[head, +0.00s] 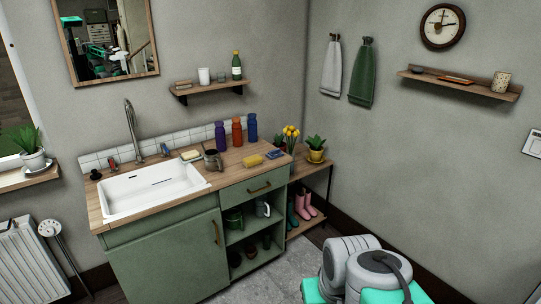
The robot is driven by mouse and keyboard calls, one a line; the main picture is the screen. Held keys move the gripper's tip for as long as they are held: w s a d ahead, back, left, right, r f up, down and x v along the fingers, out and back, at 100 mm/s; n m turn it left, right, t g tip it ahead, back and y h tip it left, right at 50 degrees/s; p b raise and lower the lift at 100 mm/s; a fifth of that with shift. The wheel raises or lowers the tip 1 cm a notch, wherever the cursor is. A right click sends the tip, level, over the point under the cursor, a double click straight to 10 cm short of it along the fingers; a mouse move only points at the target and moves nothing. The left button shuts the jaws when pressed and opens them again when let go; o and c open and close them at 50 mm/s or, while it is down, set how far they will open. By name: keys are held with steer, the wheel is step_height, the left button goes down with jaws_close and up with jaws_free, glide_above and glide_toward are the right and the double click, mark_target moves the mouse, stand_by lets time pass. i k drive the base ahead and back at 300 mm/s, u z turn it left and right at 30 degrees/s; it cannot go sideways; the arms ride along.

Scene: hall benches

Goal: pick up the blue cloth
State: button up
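A small, flat blue cloth (274,154) lies near the right end of the wooden counter top (229,172), by its right edge. A yellow folded or block-shaped item (252,161) lies just left of it, in front. Grey and teal links of my own arm show at the bottom right, below and apart from the counter. My gripper is not in view, so its state is hidden.
A white sink (152,187) with a tall tap fills the counter's left part. Potted plants (316,152) stand on a low shelf to the right. Floor (285,262) before the cabinet is clear.

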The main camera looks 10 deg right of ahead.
mark_target(274, 154)
steer(key=u, duration=0.3)
steer(key=i, duration=1.45)
steer(key=z, duration=1.65)
steer(key=i, duration=1.05)
steer(key=u, duration=2.9)
